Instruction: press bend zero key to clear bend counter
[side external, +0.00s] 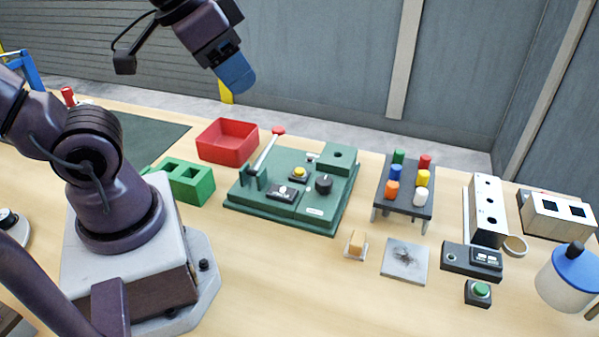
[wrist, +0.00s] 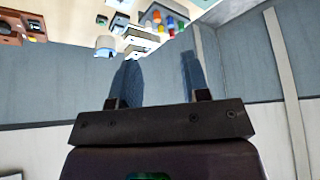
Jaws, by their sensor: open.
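My gripper (side external: 236,78) is raised high above the back of the table, with blue fingers. In the wrist view my gripper (wrist: 160,75) has its two fingers apart with nothing between them. A dark box with a small display (side external: 486,257) and a round button or knob (side external: 451,258) sits at the right of the table. A separate green button (side external: 480,290) on a dark block stands in front of it. A green bending fixture (side external: 250,208) carries a yellow button (side external: 299,172), a black knob (side external: 323,184) and a red-tipped lever (side external: 278,130). No key label is readable.
A red bin (side external: 227,142) and a green block (side external: 184,182) stand left of the fixture. A rack (side external: 404,200) of coloured pegs, a tall white block (side external: 487,208) and a blue-lidded jar (side external: 567,279) stand right. A grey plate (side external: 404,261) lies in front.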

